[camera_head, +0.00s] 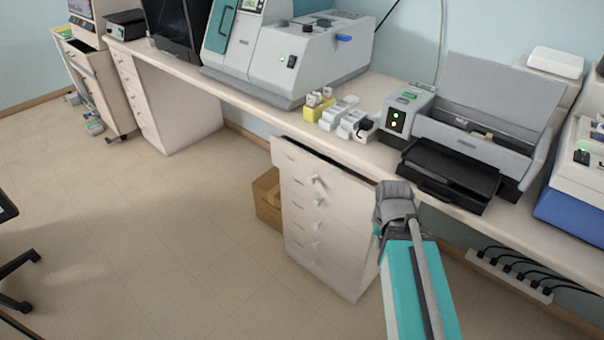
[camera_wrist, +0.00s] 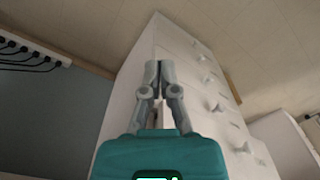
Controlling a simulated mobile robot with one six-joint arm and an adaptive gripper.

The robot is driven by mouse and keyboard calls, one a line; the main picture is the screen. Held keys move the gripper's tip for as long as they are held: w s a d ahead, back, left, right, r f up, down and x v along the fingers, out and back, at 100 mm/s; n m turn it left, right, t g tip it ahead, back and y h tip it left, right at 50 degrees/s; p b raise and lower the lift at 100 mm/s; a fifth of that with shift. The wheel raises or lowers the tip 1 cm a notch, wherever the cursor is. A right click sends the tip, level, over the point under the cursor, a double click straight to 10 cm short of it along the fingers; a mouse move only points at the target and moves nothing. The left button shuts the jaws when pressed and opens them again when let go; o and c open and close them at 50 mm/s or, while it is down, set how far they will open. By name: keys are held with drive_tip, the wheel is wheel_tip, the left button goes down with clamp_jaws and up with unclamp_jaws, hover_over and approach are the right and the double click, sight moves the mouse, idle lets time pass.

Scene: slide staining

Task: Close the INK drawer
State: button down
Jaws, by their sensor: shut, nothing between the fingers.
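The white drawer cabinet (camera_head: 335,232) stands under the bench with several drawers, each with a pale star-like knob. Its top drawer (camera_head: 318,168) stands out a little, with a dark gap between it and the bench top. No INK label is readable, so I cannot tell by name which drawer it is. My gripper (camera_wrist: 158,66) is shut and empty in the wrist view, its fingers together in front of the cabinet's side. The cabinet's drawer fronts (camera_wrist: 212,85) run down to the right of the fingers there. In the head view my arm reaches up just right of the cabinet, and the fingertips are hidden.
A black-trayed printer-like machine (camera_head: 455,170) overhangs the bench edge near my arm. A cardboard box (camera_head: 267,198) stands left of the cabinet. A power strip with cables (camera_head: 508,275) lies below the bench at right. Open floor (camera_head: 170,230) lies in front and left.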

drive_tip(key=n+t+h+b, duration=1.25)
drive_tip(key=n+b, duration=0.85)
drive_tip(key=n, duration=0.8)
approach(306, 171)
drive_tip(key=s+a+t+y, duration=0.2)
drive_tip(key=s+a, duration=0.1)
drive_tip(key=s, duration=0.3)
drive_tip(key=shift+d, duration=0.15)
drive_tip(key=shift+w+d, duration=0.1)
drive_tip(key=shift+w, duration=0.1)
drive_tip(key=x, duration=1.3)
drive_tip(key=shift+w+d, duration=0.15)
drive_tip(key=shift+d, duration=0.15)
